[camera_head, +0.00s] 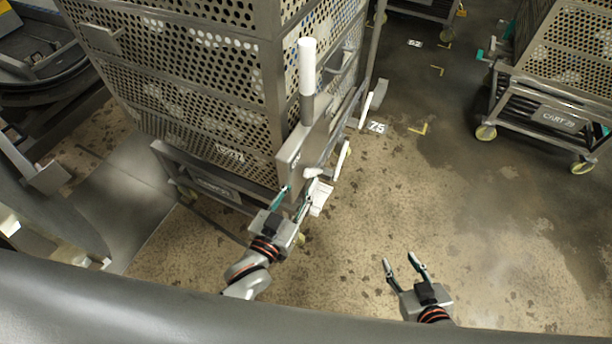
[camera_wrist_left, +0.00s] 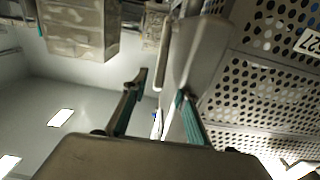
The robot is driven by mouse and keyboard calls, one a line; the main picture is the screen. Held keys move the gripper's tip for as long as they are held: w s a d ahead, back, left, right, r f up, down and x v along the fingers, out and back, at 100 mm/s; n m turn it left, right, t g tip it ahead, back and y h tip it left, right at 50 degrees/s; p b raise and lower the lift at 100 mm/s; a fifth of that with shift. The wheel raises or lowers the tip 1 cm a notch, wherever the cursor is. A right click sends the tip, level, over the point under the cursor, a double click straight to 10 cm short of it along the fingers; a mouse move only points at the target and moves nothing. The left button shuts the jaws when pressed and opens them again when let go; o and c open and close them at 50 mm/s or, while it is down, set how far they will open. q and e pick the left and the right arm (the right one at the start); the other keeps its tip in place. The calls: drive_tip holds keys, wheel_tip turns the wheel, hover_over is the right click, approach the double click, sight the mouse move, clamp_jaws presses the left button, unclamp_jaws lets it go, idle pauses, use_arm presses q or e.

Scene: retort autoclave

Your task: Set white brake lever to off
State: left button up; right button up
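A perforated metal cart (camera_head: 190,90) stands at the left, with a tall white-gripped lever (camera_head: 307,68) upright at its near corner. Smaller white parts (camera_head: 318,195) sit low on the same corner; I cannot tell which white part is the brake lever, nor its setting. My left gripper (camera_head: 295,198) is open low at this corner, its fingers apart beside the small white parts. In the left wrist view my left gripper (camera_wrist_left: 160,100) shows two separated fingers, with a grey cart plate (camera_wrist_left: 198,55) just beyond; contact is unclear. My right gripper (camera_head: 403,264) is open and empty over the floor.
Another cart (camera_head: 548,110) on yellowish casters stands at the upper right. A grey metal structure (camera_head: 45,190) is at the left. Floor markings include a white label (camera_head: 376,127).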

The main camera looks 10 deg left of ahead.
sight(314, 172)
use_arm(q)
drive_tip(key=shift+x, duration=1.35)
drive_tip(key=shift+s, duration=0.1)
